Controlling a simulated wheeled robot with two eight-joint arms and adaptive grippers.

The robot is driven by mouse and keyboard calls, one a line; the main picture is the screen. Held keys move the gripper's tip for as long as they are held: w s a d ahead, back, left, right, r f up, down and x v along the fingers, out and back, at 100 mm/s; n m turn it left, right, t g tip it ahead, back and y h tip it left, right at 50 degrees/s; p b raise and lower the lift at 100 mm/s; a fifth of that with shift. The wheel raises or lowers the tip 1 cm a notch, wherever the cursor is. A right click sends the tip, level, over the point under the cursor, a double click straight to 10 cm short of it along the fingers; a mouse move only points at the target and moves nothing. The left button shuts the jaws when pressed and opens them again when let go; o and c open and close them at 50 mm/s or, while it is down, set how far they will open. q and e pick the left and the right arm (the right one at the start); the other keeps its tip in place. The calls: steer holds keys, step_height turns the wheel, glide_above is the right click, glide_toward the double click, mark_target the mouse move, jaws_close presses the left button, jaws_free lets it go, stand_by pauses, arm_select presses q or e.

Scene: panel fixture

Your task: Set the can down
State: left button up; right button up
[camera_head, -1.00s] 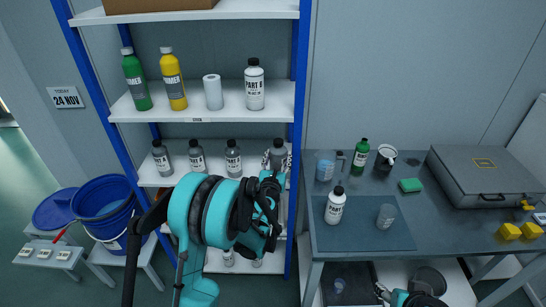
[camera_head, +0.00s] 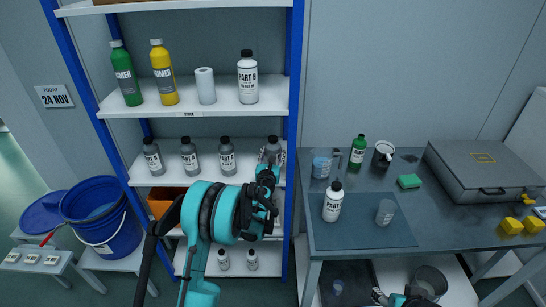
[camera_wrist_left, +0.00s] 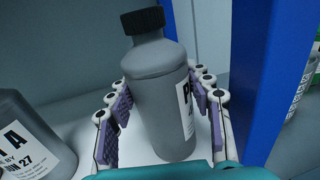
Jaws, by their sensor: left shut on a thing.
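The can is a grey bottle with a black cap (camera_head: 272,141), at the right end of the shelf's middle board, close to the blue post. My left gripper (camera_head: 268,165) is shut on it; in the left wrist view (camera_wrist_left: 160,105) the purple finger pads lie on both sides of the grey body (camera_wrist_left: 160,85). The bottle stands nearly upright, its label partly hidden by a finger. Its base is over the white board (camera_wrist_left: 75,115); I cannot tell whether it touches. My right gripper (camera_head: 383,297) is low at the bottom edge, its opening unclear.
Several similar grey bottles (camera_head: 227,157) stand in a row to the left on the same board. The blue post (camera_wrist_left: 258,75) is close on the right. Above are a Part B bottle (camera_head: 248,78) and a paper roll (camera_head: 205,87). A grey workbench (camera_head: 440,230) stands right.

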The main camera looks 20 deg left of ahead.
arm_select(q)
steer(key=shift+r, duration=0.1)
steer(key=shift+f, duration=0.25)
steer(key=o, duration=1.2)
steer(key=shift+r, duration=0.1)
